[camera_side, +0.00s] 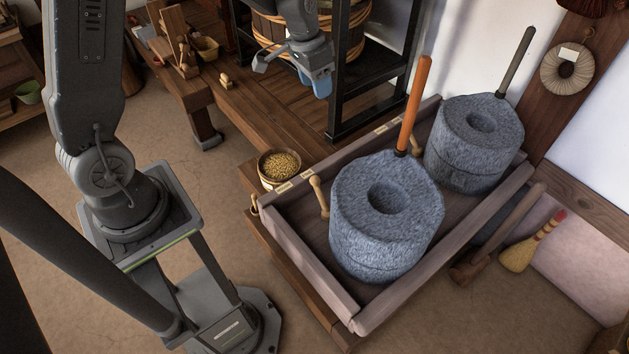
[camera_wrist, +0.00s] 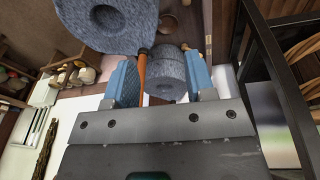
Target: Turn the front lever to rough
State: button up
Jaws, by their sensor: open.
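The front lever (camera_side: 319,196) is a short pale wooden peg with a rounded knob. It stands inside the left end of the wooden trough, beside the near quern (camera_side: 387,215), and its top leans slightly left towards the rim. Two small pale plates (camera_side: 295,180) sit on the rim near its knob; their lettering is too small to read. A second similar lever (camera_side: 415,149) stands further back by the far quern (camera_side: 474,142). My gripper (camera_side: 291,75) is open and empty, high up behind the trough and well apart from the front lever. Its blue fingers also show in the wrist view (camera_wrist: 161,82).
An orange handle (camera_side: 414,105) rises from the near quern and a grey handle (camera_side: 515,62) from the far one. A grain bowl (camera_side: 280,167) stands just left of the front lever. A black metal frame (camera_side: 343,100) stands close to my gripper.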

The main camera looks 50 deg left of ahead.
jog(key=w+a+f+g, duration=0.1)
jog(key=w+a+f, duration=0.1)
jog(key=f, duration=0.4)
jog(key=w+a+f, duration=0.2)
jog(key=f, duration=0.5)
jog(key=g+h, duration=0.1)
send_near(314, 177)
jog(key=shift+m, duration=0.3)
jog(key=f, duration=0.3)
jog(key=d+f, duration=0.1)
jog(key=f, duration=0.3)
jog(key=d+f, duration=0.1)
jog(key=f, duration=0.3)
jog(key=shift+f, duration=0.25)
jog(key=shift+c, duration=0.5)
jog(key=shift+a, duration=0.1)
grip_shut()
